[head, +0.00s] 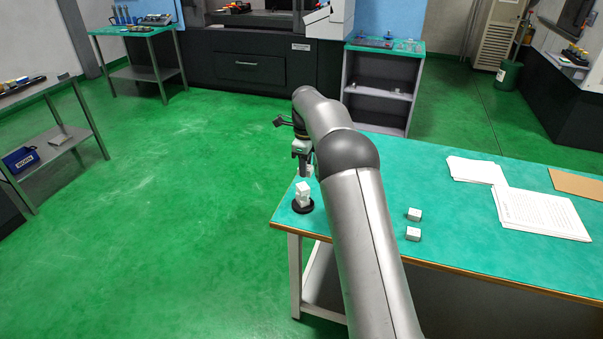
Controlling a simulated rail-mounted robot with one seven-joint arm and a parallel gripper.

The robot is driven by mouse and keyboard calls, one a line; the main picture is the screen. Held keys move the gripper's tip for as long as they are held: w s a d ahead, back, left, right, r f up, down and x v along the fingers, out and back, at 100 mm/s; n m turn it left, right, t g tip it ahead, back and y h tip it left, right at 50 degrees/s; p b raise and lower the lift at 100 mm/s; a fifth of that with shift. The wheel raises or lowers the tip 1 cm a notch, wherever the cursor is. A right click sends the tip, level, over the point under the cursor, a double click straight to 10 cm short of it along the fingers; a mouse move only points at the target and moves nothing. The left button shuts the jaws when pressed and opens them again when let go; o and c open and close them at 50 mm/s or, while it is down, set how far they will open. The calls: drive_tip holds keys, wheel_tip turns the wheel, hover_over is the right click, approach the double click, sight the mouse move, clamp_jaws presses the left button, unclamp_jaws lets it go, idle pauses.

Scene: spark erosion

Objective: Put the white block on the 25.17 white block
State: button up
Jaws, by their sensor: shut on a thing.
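My gripper (305,170) points down over the left end of the green-topped table. It is shut on a small white block (309,171), partly hidden by the fingers and arm. Just below and slightly left, white blocks (303,190) are stacked on a black round base (303,206) near the table's left edge. The held block appears just above the stack; I cannot tell whether they touch. Two more white blocks lie apart on the table right of my arm, one farther back (414,214) and one nearer (413,234). No number is readable on any block, so I cannot tell which is 25.17.
The green-topped table (460,215) has paper stacks (540,212) and a brown board (577,184) at the right. My arm crosses the table and hides part of it. Its left edge is close to the black base. A grey shelf unit (384,90) stands behind.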

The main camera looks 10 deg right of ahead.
drive_tip(key=p, duration=0.2)
hover_over(303, 186)
wheel_tip(303, 186, down, 5)
drive_tip(key=shift+f, duration=1.5)
drive_tip(key=shift+f, duration=0.1)
drive_tip(key=shift+f, duration=0.15)
drive_tip(key=o, duration=1.1)
